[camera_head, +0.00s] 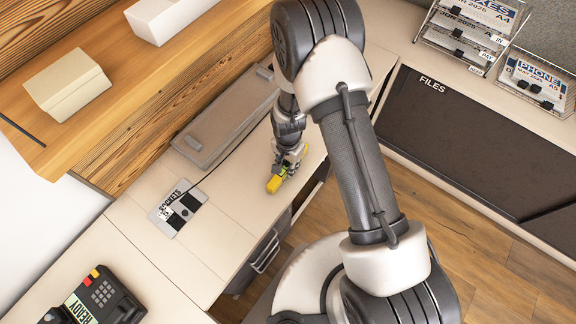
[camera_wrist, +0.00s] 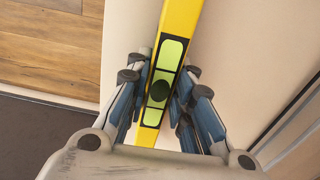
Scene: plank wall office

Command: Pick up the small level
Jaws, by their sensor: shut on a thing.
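The small level is a yellow bar with a green vial window. In the wrist view the level (camera_wrist: 178,38) runs lengthwise between the fingers of my gripper (camera_wrist: 160,100), which is shut on it. In the head view the yellow end of the level (camera_head: 274,184) shows below my gripper (camera_head: 289,160), near the front edge of the desk (camera_head: 225,205). I cannot tell whether the level still touches the desk top.
A grey flat case (camera_head: 222,125) lies behind the gripper. A socket panel (camera_head: 178,208) with a cable lies to its left. Paper trays (camera_head: 470,35) stand at the upper right. Bare desk lies between the panel and the gripper.

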